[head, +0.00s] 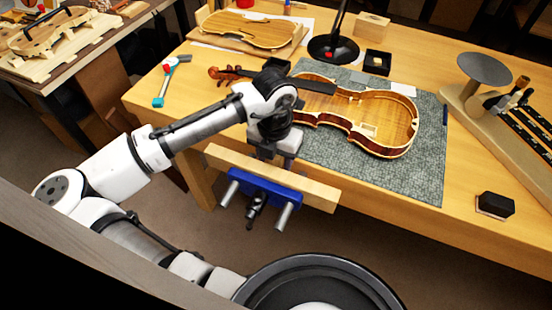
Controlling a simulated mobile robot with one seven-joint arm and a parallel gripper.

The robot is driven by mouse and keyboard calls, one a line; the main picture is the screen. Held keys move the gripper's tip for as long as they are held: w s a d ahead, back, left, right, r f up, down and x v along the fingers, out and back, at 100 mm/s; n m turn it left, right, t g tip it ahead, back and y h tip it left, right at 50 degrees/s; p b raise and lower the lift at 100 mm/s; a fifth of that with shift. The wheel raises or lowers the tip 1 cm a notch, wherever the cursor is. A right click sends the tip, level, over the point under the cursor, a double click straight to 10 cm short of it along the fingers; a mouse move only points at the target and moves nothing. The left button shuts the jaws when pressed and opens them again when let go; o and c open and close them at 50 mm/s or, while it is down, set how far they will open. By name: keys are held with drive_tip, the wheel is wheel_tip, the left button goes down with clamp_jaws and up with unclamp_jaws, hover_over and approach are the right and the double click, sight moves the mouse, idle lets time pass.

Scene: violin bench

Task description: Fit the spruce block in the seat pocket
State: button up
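An open violin body (384,106) lies on a grey-green mat (420,178), its neck pointing left. A small pale rectangle (369,130) shows inside its lower right part; it may be the seat pocket, but I cannot tell whether it is a recess. A small black box (377,62) behind the violin holds a small pale piece (377,61), possibly the spruce block. My gripper (274,156) points down at the bench's front edge, above the vise and left of the violin body. Its fingertips are too small and dark to show whether they are open or hold anything.
A blue vise (265,186) with a wooden jaw (318,190) juts from the bench front. A black lamp base (333,49), a wooden box (371,25) and a violin plate (250,30) stand behind. A black block (495,204) lies front right. The mat's front right is clear.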

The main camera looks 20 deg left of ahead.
drive_tip(key=c, duration=0.9)
